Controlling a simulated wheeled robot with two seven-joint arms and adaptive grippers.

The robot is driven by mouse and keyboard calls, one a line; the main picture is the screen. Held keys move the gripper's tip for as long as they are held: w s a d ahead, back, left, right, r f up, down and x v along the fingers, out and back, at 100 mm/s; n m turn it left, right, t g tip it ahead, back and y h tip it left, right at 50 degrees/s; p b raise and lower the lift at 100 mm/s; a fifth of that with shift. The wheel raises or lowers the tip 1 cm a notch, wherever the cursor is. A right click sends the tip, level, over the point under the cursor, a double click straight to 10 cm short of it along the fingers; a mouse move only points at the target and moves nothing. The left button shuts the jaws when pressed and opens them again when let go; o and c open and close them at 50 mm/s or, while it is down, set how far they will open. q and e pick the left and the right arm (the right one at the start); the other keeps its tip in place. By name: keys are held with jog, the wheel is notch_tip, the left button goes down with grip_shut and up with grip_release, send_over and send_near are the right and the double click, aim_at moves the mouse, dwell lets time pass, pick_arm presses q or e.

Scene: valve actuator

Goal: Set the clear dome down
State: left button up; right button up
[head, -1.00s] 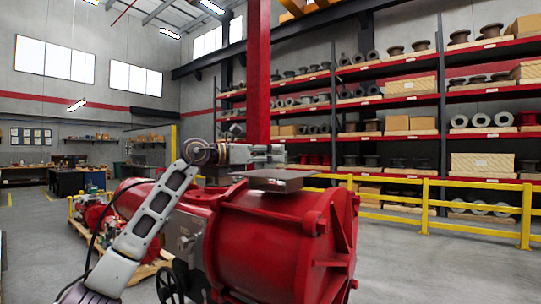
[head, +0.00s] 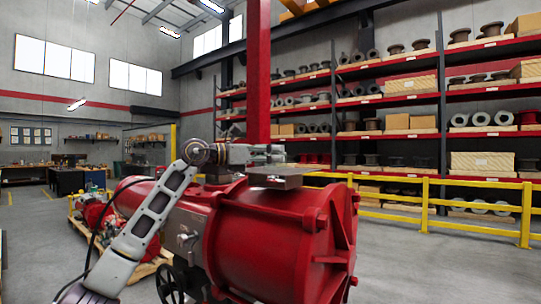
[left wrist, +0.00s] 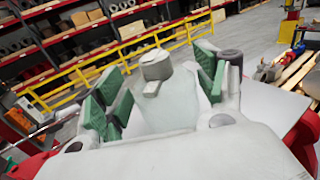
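My left gripper (head: 268,152) reaches in from the left, low over a flat grey plate (head: 294,181) on top of the red actuator (head: 262,240). In the left wrist view its green-padded fingers (left wrist: 160,85) stand well apart. A pale, see-through-looking shape (left wrist: 168,108) fills the gap between them and could be the clear dome. I cannot tell whether the pads press on it. A small grey round piece with a tab (left wrist: 157,69) shows at its far end. The dome cannot be made out in the head view. My right gripper is in neither view.
A red column (head: 258,70) rises behind the actuator. A black handwheel (head: 170,284) sits at its lower left. A yellow guard rail (head: 470,209) and loaded shelves (head: 400,110) stand behind. More red equipment (head: 93,214) rests on a pallet at left. Floor at right is clear.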

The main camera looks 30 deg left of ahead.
pick_arm(q)
jog(key=shift+o, duration=0.6)
jog(key=shift+w+d+f, duration=0.1)
jog(key=shift+d+f, duration=0.05)
jog(key=shift+f, duration=0.15)
jog(key=shift+r+p, duration=0.45)
jog(key=shift+r, duration=0.25)
jog(key=b+v, duration=0.3)
jog(key=v, duration=0.9)
jog(key=shift+b, duration=0.35)
jog(key=shift+s+a+r, duration=0.1)
jog(key=shift+s+a, duration=0.1)
jog(key=shift+a, duration=0.05)
